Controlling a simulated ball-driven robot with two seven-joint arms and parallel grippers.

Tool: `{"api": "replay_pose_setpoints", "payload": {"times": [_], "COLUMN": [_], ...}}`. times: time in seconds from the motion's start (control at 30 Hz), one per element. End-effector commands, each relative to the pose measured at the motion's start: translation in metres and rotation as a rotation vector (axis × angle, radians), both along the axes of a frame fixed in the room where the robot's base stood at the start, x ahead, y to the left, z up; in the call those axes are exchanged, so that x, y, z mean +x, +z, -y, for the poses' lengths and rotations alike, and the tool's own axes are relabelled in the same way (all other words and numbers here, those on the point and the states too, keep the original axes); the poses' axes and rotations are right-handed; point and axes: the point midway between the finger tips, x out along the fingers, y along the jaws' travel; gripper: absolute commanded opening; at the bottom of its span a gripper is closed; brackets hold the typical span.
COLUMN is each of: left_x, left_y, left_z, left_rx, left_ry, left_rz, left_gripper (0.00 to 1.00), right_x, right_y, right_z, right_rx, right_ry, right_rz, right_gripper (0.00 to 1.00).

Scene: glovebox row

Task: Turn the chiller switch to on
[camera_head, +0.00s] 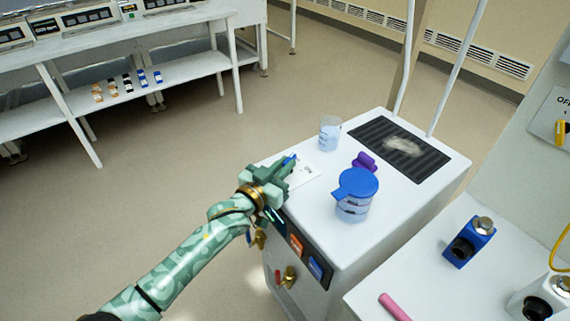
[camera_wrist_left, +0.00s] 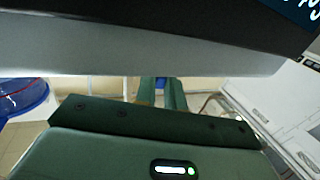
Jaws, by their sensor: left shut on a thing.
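The chiller seems to be the white cabinet (camera_head: 375,262) in the middle of the head view, with a dark front panel (camera_head: 298,250) carrying an orange and a blue label. My left gripper (camera_head: 288,165) is at its near-left top edge, shut on a small blue piece (camera_head: 291,158). The blue piece (camera_wrist_left: 162,83) also shows between my fingers in the left wrist view. I cannot tell whether it is the switch; the gripper hides much of it. A yellow handle (camera_head: 562,133) sits at the right edge on a plate whose lettering, starting "OF", is cut off. My right gripper is not in view.
A blue-lidded jar (camera_head: 354,204), a clear beaker (camera_head: 330,134) and a purple piece (camera_head: 364,162) stand on the cabinet, with a dark grille behind. Brass taps (camera_head: 288,277) stick out in front. A blue holder (camera_head: 468,243) and pink rod (camera_head: 394,307) are at right. Floor at left is clear.

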Motion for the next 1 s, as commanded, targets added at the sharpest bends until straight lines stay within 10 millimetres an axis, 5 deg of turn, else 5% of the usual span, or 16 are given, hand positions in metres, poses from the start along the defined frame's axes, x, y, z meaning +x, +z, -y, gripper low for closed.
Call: {"api": "replay_pose_setpoints", "payload": {"times": [0.5,1.0], "left_x": [0.006,0.006], "left_y": [-0.003,-0.001], "left_z": [-0.007,-0.006], "left_rx": [0.003,0.000], "left_ry": [-0.291,-0.335], "left_rz": [0.000,-0.001], "left_gripper": [0.00,0.00], "right_x": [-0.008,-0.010], "right_y": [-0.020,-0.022], "right_z": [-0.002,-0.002], "right_rx": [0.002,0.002], "right_ry": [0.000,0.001], "right_rz": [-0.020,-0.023], "right_gripper": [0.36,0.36]}}
